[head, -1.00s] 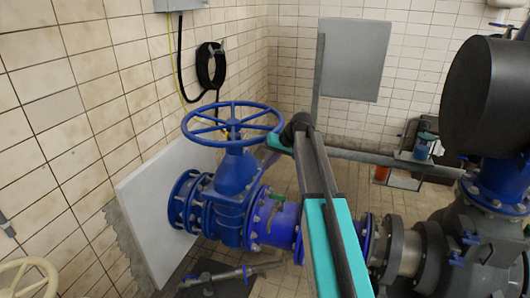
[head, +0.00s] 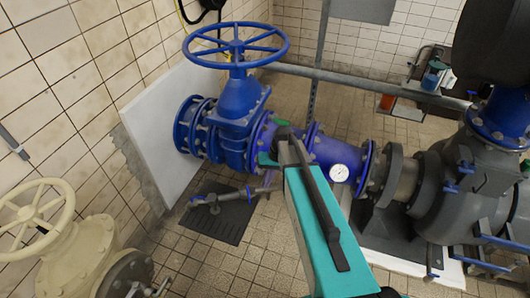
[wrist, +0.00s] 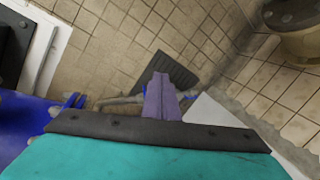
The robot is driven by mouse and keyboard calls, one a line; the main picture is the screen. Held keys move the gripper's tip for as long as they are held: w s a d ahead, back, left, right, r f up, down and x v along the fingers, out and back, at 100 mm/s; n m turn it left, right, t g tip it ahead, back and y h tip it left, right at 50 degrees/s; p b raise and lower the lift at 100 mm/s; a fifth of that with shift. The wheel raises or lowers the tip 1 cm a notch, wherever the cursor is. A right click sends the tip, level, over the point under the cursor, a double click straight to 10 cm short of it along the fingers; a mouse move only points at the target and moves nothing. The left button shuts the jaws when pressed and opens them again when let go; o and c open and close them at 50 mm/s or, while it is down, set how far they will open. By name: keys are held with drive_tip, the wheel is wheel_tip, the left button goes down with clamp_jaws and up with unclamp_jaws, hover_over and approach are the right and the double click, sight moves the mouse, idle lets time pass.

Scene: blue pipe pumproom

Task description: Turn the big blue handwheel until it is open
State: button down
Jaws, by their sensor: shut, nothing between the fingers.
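The big blue handwheel (head: 237,46) lies roughly level on top of the blue gate valve (head: 237,105), left of the middle in the head view. Its spoked rim is in plain sight, and nothing touches it. My arm reaches up from the bottom of the head view, its far end in front of the blue pipe, lower in the picture than the wheel. In the wrist view my gripper's purple fingers (wrist: 161,92) are together and empty, pointing at the tiled floor. The handwheel is not recognisable in the wrist view.
A cream valve with its own handwheel (head: 35,215) stands at the lower left. A dark floor mat (head: 215,215) lies below the blue valve. A pressure gauge (head: 339,173) and large grey pump (head: 465,185) are to the right. A white panel (head: 155,145) backs the valve.

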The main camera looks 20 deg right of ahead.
drive_tip(key=s+a+f+g+h, duration=0.1)
drive_tip(key=s+f, duration=0.5)
drive_tip(key=s, duration=0.6)
drive_tip(key=s+a+f+n+g+h, duration=0.1)
drive_tip(key=s+f, duration=0.4)
drive_tip(key=s, duration=0.8)
drive_tip(key=s+a+f+g+h, duration=0.1)
drive_tip(key=s+f+g, duration=0.2)
drive_tip(key=s, duration=1)
wheel_tip(320, 180, down, 4)
drive_tip(key=shift+s+r+n+g, duration=0.2)
drive_tip(key=shift+n+g, duration=0.1)
drive_tip(key=shift+n, duration=0.1)
drive_tip(key=shift+w+a, duration=0.1)
drive_tip(key=c, duration=1.8)
unclamp_jaws()
drive_tip(key=shift+o, duration=0.2)
